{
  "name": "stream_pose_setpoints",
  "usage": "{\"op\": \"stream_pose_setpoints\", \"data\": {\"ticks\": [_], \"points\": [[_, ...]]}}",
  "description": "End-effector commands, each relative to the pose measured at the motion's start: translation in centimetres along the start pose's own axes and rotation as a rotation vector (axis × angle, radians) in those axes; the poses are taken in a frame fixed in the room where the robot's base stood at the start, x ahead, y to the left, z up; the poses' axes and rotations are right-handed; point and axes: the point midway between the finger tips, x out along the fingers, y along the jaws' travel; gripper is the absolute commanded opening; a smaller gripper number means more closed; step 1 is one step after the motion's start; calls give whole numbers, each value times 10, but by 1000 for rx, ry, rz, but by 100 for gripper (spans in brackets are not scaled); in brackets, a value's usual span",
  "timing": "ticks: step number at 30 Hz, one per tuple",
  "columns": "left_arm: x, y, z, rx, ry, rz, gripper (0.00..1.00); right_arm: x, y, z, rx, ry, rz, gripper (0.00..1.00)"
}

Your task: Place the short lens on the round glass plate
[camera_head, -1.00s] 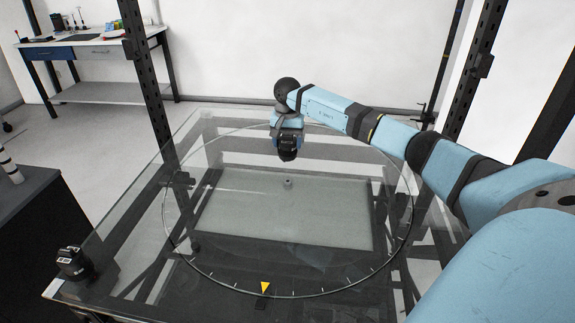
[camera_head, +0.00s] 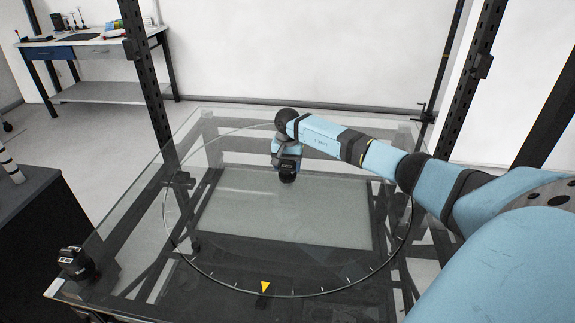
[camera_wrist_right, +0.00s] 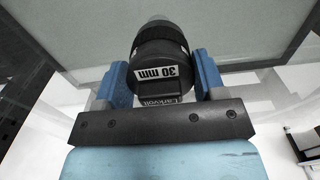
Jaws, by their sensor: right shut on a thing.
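A short black lens (camera_head: 287,177) with a white "30 mm" label hangs in my right gripper (camera_head: 287,162), over the middle of the round glass plate (camera_head: 290,222). In the right wrist view, the lens (camera_wrist_right: 160,62) sits between the two blue fingers of the gripper (camera_wrist_right: 163,76), which is shut on it. The lens is low over the plate; I cannot tell whether it touches. My left gripper is not in view.
A black camera-like device (camera_head: 74,262) stands at the left front corner of the glass table. A yellow triangle marker (camera_head: 265,287) is at the plate's front rim. Dark upright posts (camera_head: 147,90) flank the table. The rest of the plate is clear.

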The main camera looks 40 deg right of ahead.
Motion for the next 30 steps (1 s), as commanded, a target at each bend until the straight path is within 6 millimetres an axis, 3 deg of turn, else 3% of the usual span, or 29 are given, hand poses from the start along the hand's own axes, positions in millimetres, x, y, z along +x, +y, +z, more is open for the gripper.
{"op": "stream_pose_setpoints", "data": {"ticks": [2,3,6,17,30], "points": [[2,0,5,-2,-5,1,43,4,0,0,0,1,-1,31],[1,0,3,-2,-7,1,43,2,0,0,0,0,0,73],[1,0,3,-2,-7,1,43,2,0,0,0,0,0,89],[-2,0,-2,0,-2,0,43,-5,0,0,0,1,0,89],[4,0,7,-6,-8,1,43,-91,0,-1,-1,3,-1,89]]}}
